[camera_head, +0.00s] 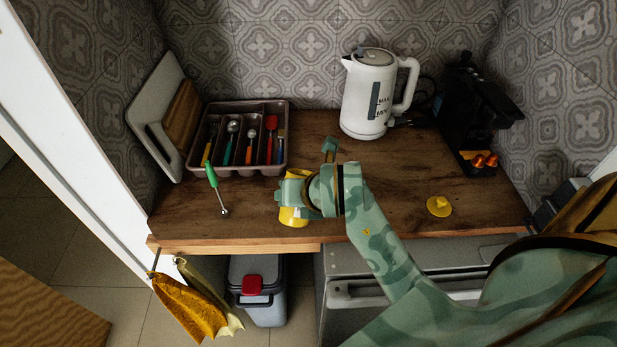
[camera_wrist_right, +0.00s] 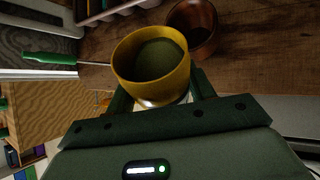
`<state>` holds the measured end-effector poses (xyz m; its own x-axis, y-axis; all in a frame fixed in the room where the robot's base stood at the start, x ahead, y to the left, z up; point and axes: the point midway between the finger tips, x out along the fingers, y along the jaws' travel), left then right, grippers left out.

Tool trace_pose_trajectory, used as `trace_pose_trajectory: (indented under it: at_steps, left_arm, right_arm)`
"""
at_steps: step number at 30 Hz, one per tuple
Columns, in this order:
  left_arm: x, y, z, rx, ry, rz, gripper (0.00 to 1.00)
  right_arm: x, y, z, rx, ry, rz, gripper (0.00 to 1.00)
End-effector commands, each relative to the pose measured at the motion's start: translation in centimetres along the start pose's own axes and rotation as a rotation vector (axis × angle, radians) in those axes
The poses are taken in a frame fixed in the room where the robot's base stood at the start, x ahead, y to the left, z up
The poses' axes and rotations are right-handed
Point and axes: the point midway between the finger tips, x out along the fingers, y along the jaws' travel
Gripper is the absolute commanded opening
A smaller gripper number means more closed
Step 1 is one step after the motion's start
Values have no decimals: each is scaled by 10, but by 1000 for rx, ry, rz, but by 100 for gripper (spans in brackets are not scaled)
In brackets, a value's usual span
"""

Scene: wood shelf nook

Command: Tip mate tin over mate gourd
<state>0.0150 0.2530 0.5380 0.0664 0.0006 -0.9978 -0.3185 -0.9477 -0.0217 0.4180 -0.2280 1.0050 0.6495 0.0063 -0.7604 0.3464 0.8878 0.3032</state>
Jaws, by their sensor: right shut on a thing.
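The yellow mate tin (camera_wrist_right: 150,85) is open at the top and holds dark green mate in the right wrist view. In the head view a yellow part of it (camera_head: 292,217) shows below my right gripper (camera_head: 297,197), near the counter's front edge. My right gripper (camera_wrist_right: 160,92) is shut around the tin. I see no clear tilt of the tin. The brown mate gourd (camera_wrist_right: 205,44) stands on the counter just beyond the tin's rim in the wrist view. The gourd is not visible in the head view, where my arm covers part of the counter. My left gripper is out of view.
A yellow lid (camera_head: 439,207) lies on the counter at right. A green-handled spoon (camera_head: 213,181) lies at left, before the cutlery tray (camera_head: 234,172). A white kettle (camera_head: 368,100) and black coffee machine (camera_head: 470,105) stand behind. Cutting boards (camera_head: 151,120) lean at left.

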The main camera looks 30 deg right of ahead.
Motion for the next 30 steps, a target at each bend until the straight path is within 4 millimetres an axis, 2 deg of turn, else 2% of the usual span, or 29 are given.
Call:
trace_pose_trajectory:
  at_steps: [18, 30]
  left_arm:
    - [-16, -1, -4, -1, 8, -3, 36]
    - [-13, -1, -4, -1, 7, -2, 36]
  right_arm:
    - [-10, 3, 11, 19, 29, 9, 25]
    - [-5, 1, 8, 31, 50, 14, 25]
